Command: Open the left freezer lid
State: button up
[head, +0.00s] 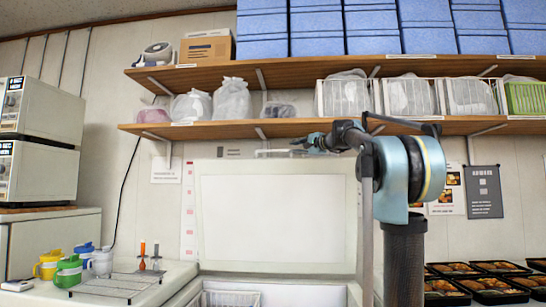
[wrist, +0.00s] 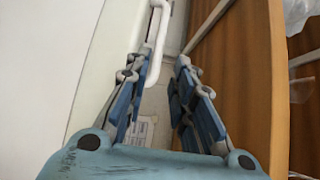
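The freezer lid (head: 270,215) stands raised and roughly upright against the back wall, its pale inner panel facing the head camera. A light handle bar (head: 285,153) runs along its top edge. In the wrist view the white lid (wrist: 45,70) fills the left side, and the white handle (wrist: 156,45) lies just beyond my fingertips, nearer the left finger. My gripper (head: 302,143) is above the top edge of the lid, close to the handle. In the wrist view my gripper (wrist: 160,68) has its blue fingers apart, with nothing held between them.
The lower wooden shelf (head: 220,127) runs just above the lid and my gripper; its wood (wrist: 230,85) is close on the right in the wrist view. A white basket (head: 230,298) sits in the open freezer. Colored jugs (head: 69,272) stand left; food trays (head: 488,284) lie right.

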aim_at(275, 151)
jog(key=x, duration=1.7)
jog(key=shift+a, duration=0.1)
grip_shut()
